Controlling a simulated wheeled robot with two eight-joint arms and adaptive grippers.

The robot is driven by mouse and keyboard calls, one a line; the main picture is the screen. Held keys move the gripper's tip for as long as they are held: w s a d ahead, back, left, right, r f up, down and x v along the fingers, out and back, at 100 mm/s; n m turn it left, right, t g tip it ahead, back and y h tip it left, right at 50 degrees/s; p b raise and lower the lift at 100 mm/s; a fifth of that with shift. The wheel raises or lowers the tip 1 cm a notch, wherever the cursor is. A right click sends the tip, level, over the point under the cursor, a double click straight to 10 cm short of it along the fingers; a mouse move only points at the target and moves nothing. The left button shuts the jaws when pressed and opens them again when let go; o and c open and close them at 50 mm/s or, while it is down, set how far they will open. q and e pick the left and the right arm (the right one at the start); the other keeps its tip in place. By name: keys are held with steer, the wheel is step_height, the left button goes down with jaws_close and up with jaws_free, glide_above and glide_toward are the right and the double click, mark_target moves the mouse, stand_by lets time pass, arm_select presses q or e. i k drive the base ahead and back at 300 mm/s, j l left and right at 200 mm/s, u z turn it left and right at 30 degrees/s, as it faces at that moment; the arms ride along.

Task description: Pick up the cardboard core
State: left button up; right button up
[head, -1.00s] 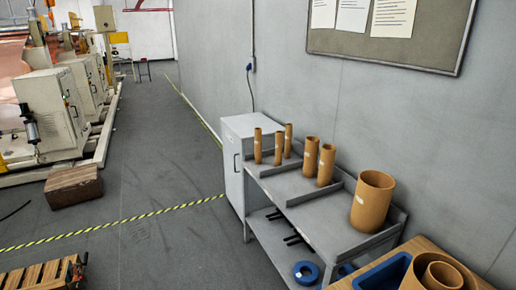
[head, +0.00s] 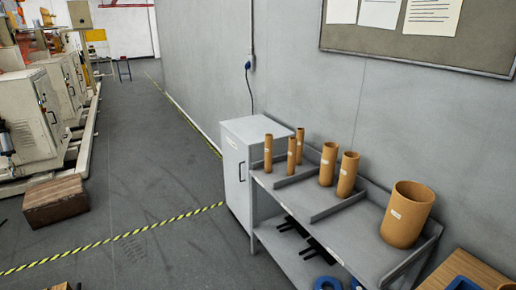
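Several brown cardboard cores stand upright on a grey metal shelf unit (head: 345,238) against the wall. A wide, short core (head: 404,222) is at its right end. Two medium cores, one at the left (head: 328,165) and one at the right (head: 347,175), stand in the middle section. Three thin cores, a front one (head: 268,153), a middle one (head: 292,157) and a rear one (head: 300,143), stand at the far end. Small pale labels show on some of them. Neither of my grippers is in the head view.
A grey cabinet (head: 237,185) stands at the shelf's far end. A wooden table (head: 440,270) with part of a blue bin (head: 462,284) is at the lower right. A brown block (head: 54,203) lies on the floor by the machines (head: 35,120). The floor (head: 160,180) left of the shelf is open.

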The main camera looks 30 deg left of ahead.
mark_target(269, 140)
steer(key=i+j, duration=0.2)
steer(key=j, duration=0.15)
steer(key=i+j+z, duration=0.1)
steer(key=j, duration=0.2)
steer(key=i+j, duration=0.4)
steer(key=j, duration=0.3)
steer(key=i+j+z, duration=0.1)
steer(key=j, duration=0.25)
steer(key=i+j, duration=0.15)
steer(key=i, duration=0.4)
steer(key=i+j+z, duration=0.1)
steer(key=i, duration=0.45)
